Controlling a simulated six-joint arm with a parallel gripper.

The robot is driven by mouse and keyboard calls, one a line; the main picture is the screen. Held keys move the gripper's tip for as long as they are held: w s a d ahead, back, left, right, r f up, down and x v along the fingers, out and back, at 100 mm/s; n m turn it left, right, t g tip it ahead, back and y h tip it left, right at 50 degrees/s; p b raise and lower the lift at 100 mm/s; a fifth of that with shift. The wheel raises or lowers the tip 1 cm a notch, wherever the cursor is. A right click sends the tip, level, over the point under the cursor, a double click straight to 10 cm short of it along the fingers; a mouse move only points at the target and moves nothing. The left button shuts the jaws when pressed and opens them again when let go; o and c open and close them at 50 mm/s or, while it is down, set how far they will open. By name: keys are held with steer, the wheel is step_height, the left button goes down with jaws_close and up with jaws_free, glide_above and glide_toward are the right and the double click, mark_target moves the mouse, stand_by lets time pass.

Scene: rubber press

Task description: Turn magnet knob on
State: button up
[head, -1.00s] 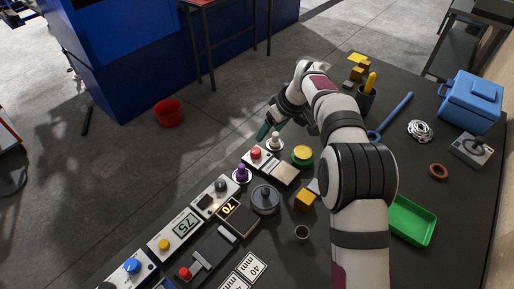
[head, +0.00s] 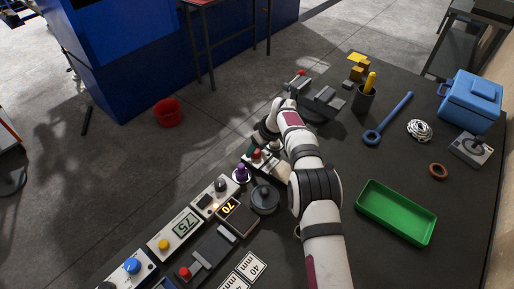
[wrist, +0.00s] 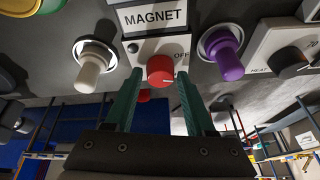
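The red magnet knob (wrist: 160,70) is mounted on a white panel marked MAGNET (wrist: 155,18). Small gaps show between the fingertips and the knob, and I see no firm contact. In the head view the red knob (head: 257,154) shows small beside my gripper (head: 252,152), with my wrist hiding part of the panel.
A white knobbed stick (wrist: 90,70) stands left of the knob and a purple one (wrist: 225,55) right in the wrist view. A heater panel (wrist: 285,50) lies farther right. In the head view a dark round weight (head: 264,200) and a green tray (head: 397,212) are on the bench.

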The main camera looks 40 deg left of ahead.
jaws_close()
steer(key=shift+m, duration=0.3)
steer(key=m+t, duration=0.1)
steer(key=m, duration=0.2)
steer(key=shift+s+m+t, duration=0.1)
steer(key=shift+m+t, duration=0.2)
steer(key=shift+s+a+m+t+h, duration=0.1)
steer(key=shift+m+t+h, duration=0.3)
steer(key=shift+m, duration=0.75)
steer(key=shift+m+t+h, duration=0.3)
steer(key=shift+m+t, duration=0.1)
steer(key=shift+m, duration=0.75)
steer(key=shift+o, duration=1.8)
jaws_free()
